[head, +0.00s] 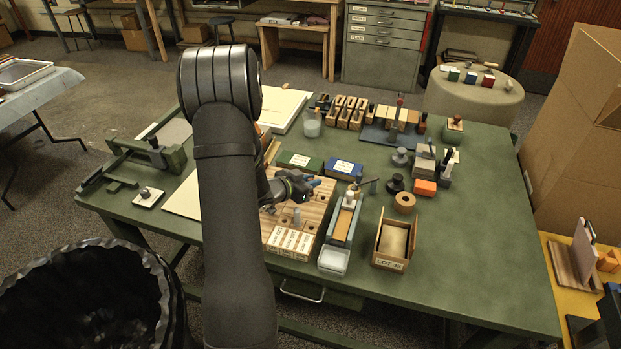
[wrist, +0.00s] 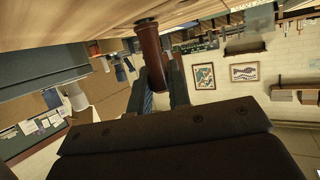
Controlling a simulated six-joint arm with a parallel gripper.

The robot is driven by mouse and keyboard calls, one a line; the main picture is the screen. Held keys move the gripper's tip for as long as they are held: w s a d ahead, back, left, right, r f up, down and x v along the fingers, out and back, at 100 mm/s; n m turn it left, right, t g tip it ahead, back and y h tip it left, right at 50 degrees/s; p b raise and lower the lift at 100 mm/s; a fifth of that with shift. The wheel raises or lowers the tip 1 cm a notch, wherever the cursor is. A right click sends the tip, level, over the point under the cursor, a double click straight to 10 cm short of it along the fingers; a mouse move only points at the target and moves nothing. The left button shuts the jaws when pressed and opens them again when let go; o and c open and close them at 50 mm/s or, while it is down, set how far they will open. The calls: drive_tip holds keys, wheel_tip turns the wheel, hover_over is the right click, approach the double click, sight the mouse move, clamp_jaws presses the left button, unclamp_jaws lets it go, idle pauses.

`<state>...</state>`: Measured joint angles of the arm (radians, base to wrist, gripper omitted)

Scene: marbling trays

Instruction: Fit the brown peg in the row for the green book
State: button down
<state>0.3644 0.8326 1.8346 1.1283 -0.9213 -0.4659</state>
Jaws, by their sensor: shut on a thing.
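My gripper (wrist: 160,85) is shut on the brown peg (wrist: 151,50), which shows between the fingers in the wrist view. The peg's far end is at or close to the wooden board (wrist: 95,22); I cannot tell whether it touches or sits in a hole. In the head view my gripper (head: 300,188) is low over the wooden board (head: 318,208), and my arm hides the board's left part. The peg is not clear there. The green book (head: 300,161) lies flat behind the board, with a blue book (head: 344,169) to its right.
Dark stampers and an orange block (head: 424,188) are farther right. The table's right front is clear.

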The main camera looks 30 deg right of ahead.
drive_tip(key=shift+f, duration=0.15)
drive_tip(key=c, duration=1.3)
unclamp_jaws()
drive_tip(key=shift+o, duration=0.2)
drive_tip(key=v, duration=1.7)
drive_tip(key=shift+r, duration=0.2)
drive_tip(key=shift+a, duration=0.1)
drive_tip(key=x, duration=1.7)
drive_tip(key=shift+f, duration=0.2)
drive_tip(key=shift+r, duration=0.15)
